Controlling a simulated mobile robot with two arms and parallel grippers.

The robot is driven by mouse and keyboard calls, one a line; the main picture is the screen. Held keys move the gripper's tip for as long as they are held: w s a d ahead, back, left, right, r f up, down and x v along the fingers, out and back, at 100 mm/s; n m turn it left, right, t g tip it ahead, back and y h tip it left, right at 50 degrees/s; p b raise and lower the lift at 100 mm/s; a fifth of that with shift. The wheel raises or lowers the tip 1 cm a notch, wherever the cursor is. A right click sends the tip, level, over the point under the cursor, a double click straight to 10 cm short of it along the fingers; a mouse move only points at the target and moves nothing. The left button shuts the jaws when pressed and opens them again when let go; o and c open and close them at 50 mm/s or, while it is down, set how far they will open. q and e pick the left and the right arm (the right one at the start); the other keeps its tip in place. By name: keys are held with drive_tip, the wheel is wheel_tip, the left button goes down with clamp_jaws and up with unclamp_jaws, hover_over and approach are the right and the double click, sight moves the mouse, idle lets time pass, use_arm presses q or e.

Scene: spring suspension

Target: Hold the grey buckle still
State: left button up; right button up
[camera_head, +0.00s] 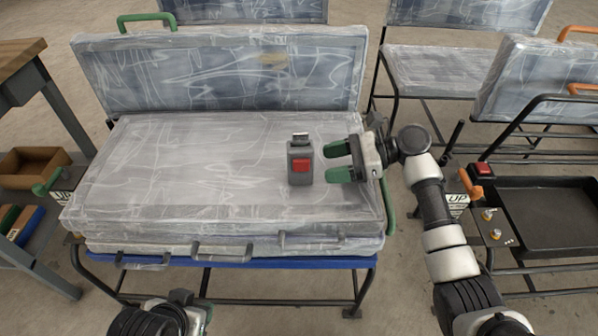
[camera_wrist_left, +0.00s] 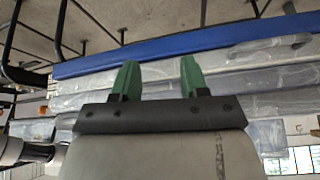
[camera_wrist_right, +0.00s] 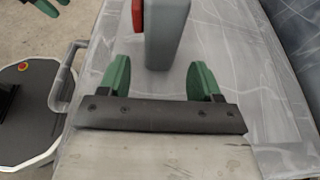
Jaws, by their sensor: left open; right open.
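The grey buckle (camera_head: 300,160) with a red button stands on the plastic-wrapped seat (camera_head: 190,170), right of its middle. My right gripper (camera_head: 338,162) is open, just right of the buckle, with its green fingers pointing at it. In the right wrist view the buckle (camera_wrist_right: 167,30) stands ahead of the open fingers (camera_wrist_right: 158,75), between their lines and apart from them. My left gripper shows in the left wrist view, open and empty (camera_wrist_left: 160,75), in front of the seat's side. In the head view only part of the left arm shows at the bottom, its fingers mostly hidden.
A wrapped backrest (camera_head: 220,70) rises behind the seat. Grey handles (camera_head: 222,252) stick out of the seat's front, above a blue edge (camera_head: 240,262). A black tray cart (camera_head: 545,215) stands at right, a wooden-topped bench (camera_head: 18,62) at left. The seat left of the buckle is clear.

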sight(306, 169)
drive_tip(key=shift+b+x, duration=0.8)
drive_tip(key=shift+x, duration=0.3)
use_arm(q)
drive_tip(key=w+d+r+t+h, duration=0.1)
drive_tip(key=w+d+r+t, duration=0.15)
drive_tip(key=w+t, duration=0.3)
use_arm(e)
drive_tip(key=shift+a, duration=0.3)
use_arm(q)
drive_tip(key=s+a+f+g+y+p, duration=0.1)
drive_tip(key=s+a+f+g+p, duration=0.1)
drive_tip(key=s+g, duration=0.4)
drive_tip(key=shift+s+a+f, duration=0.35)
drive_tip(key=shift+s+a, duration=0.1)
use_arm(e)
drive_tip(key=shift+x, duration=1.8)
drive_tip(key=shift+c, duration=0.3)
drive_tip(key=c, duration=0.9)
use_arm(q)
clamp_jaws()
